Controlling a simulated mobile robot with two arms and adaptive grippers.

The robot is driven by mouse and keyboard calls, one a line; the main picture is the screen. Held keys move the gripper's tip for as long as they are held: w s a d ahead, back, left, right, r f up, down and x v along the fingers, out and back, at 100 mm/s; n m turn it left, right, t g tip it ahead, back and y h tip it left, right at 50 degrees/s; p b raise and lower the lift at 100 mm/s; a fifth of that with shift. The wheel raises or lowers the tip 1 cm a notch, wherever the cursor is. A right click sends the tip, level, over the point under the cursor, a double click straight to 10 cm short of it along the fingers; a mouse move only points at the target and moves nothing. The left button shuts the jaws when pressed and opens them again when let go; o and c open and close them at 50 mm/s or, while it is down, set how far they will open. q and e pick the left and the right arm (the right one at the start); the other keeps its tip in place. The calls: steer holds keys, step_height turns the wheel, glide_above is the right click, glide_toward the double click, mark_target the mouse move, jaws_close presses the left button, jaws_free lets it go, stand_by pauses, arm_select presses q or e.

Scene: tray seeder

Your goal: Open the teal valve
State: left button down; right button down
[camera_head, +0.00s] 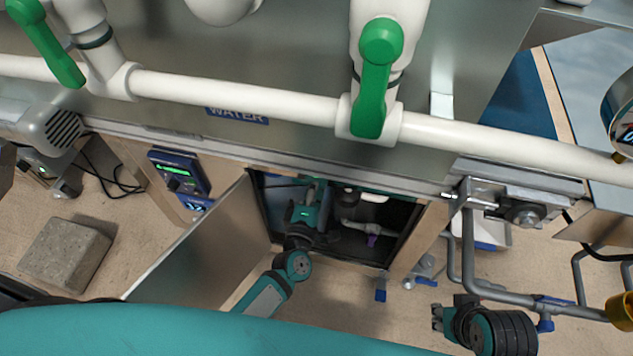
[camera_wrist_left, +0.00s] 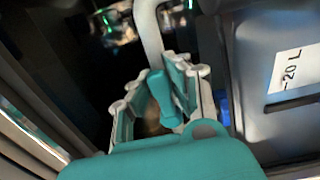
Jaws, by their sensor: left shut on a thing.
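In the left wrist view the teal valve (camera_wrist_left: 161,92) shows as a teal lever handle beside a pale curved pipe (camera_wrist_left: 151,32). My left gripper (camera_wrist_left: 160,88) is shut on this handle, with a finger on each side of it. In the head view my left arm reaches into the dark open cabinet under the bench, and the left gripper (camera_head: 317,190) is mostly hidden there. The teal valve cannot be made out in the head view. My right gripper (camera_head: 437,317) is at the lower right, away from the cabinet; whether its fingers are apart is unclear.
The cabinet door (camera_head: 200,240) stands open left of my arm. A grey container (camera_wrist_left: 285,75) marked 20 L is close on the right in the wrist view. A white pipe (camera_head: 240,98) with green-handled valves (camera_head: 372,90) runs above. Grey tubing (camera_head: 500,290) is near my right gripper.

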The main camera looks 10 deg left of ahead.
arm_select(q)
steer(key=c, duration=1.2)
jaws_free()
steer(key=shift+s, duration=0.3)
steer(key=s, duration=1.1)
steer(key=shift+s+a, duration=0.2)
